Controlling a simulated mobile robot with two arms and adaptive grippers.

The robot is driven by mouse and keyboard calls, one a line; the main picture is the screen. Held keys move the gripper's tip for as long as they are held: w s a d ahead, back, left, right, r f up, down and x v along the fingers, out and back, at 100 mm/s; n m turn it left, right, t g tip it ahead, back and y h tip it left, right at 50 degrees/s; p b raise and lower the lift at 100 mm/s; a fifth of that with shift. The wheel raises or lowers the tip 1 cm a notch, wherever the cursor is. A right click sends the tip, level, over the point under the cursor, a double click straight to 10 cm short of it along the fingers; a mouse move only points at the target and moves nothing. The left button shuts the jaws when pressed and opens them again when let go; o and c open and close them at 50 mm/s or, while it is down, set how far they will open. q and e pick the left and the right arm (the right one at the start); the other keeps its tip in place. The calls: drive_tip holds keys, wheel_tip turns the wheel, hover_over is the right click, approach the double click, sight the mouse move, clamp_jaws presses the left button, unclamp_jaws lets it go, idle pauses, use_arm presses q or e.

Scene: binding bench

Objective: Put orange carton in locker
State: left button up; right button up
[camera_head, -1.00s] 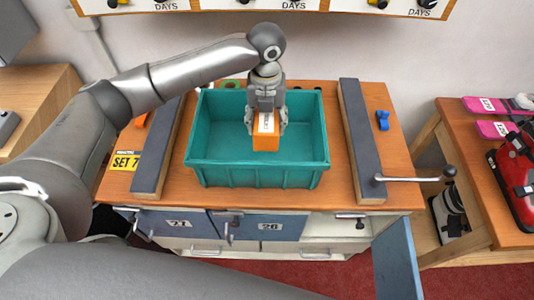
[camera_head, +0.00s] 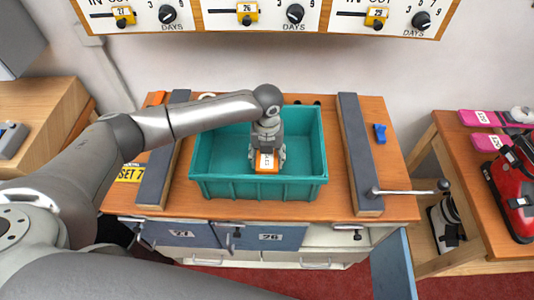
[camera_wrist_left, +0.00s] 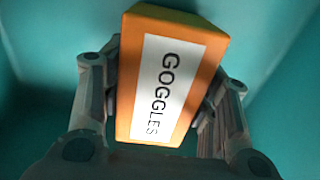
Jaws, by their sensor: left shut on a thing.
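The orange carton (camera_head: 267,161) has a white label and is inside the teal bin (camera_head: 258,187), near its front wall. In the left wrist view the carton (camera_wrist_left: 205,50) reads "GOGGLES" and sits between both fingers. My left gripper (camera_head: 267,157) reaches down into the bin and is shut on the carton. I cannot tell whether the carton touches the bin floor. The locker under the bench has blue doors marked 27 (camera_head: 181,234) and 26 (camera_head: 270,237), both looking shut. To their right is an open compartment (camera_head: 335,236), with a blue door (camera_head: 394,268) swung out. My right gripper is not in view.
Dark rails (camera_head: 361,155) flank the bin on the bench. A metal lever (camera_head: 410,191) sticks out at the right. A side table (camera_head: 500,225) with pink packs and a red item stands further right. A panel with dials (camera_head: 250,15) hangs above.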

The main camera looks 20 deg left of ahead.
use_arm(q)
drive_tip(key=shift+f, duration=0.1)
drive_tip(key=shift+f, duration=0.1)
drive_tip(key=shift+f, duration=0.15)
drive_tip(key=o, duration=1.1)
